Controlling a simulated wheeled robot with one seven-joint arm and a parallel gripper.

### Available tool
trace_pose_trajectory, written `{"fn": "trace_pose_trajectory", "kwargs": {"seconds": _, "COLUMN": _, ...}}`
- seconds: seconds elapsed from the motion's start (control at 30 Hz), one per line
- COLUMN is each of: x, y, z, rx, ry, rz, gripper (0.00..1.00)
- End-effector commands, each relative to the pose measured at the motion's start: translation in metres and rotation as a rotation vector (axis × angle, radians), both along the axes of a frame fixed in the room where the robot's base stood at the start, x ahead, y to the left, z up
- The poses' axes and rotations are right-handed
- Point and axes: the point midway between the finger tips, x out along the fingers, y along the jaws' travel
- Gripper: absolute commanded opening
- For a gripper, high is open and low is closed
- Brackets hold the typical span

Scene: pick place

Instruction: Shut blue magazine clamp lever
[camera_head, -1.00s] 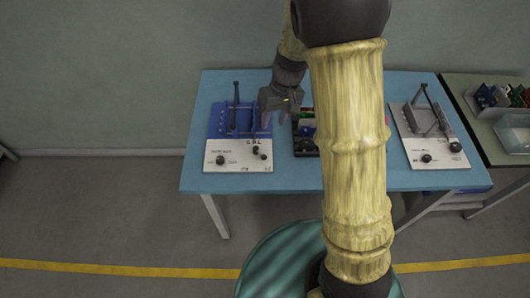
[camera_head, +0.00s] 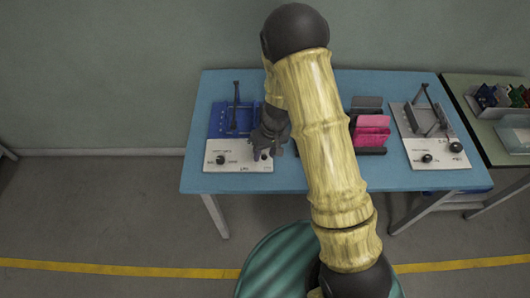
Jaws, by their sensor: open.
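The blue magazine fixture (camera_head: 218,122) stands on the left of the blue table, with a white front panel (camera_head: 232,160) carrying dark knobs. Its dark clamp lever (camera_head: 236,92) stands upright at the back of the blue part. My gripper (camera_head: 266,152) is over the right end of the white panel, at the knobs there, and hides part of them. It looks empty. Whether it touches a knob cannot be told.
A grey fixture (camera_head: 407,121) with its own raised lever stands on the right. Between the fixtures is a dark rack (camera_head: 370,150) with pink and grey pieces (camera_head: 372,122). Bins (camera_head: 495,97) stand on the side table. The blue table's front edge (camera_head: 300,186) is clear.

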Motion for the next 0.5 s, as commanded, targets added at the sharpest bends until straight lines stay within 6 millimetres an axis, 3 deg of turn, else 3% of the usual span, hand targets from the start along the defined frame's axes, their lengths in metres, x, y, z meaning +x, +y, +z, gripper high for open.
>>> {"fn": "trace_pose_trajectory", "kwargs": {"seconds": 0.3, "x": -0.0001, "y": 0.0006, "z": -0.0035, "rx": 0.0, "ry": 0.0, "rz": 0.001, "gripper": 0.41}}
{"fn": "trace_pose_trajectory", "kwargs": {"seconds": 0.5, "x": -0.0001, "y": 0.0006, "z": -0.0034, "rx": 0.0, "ry": 0.0, "rz": 0.001, "gripper": 0.04}}
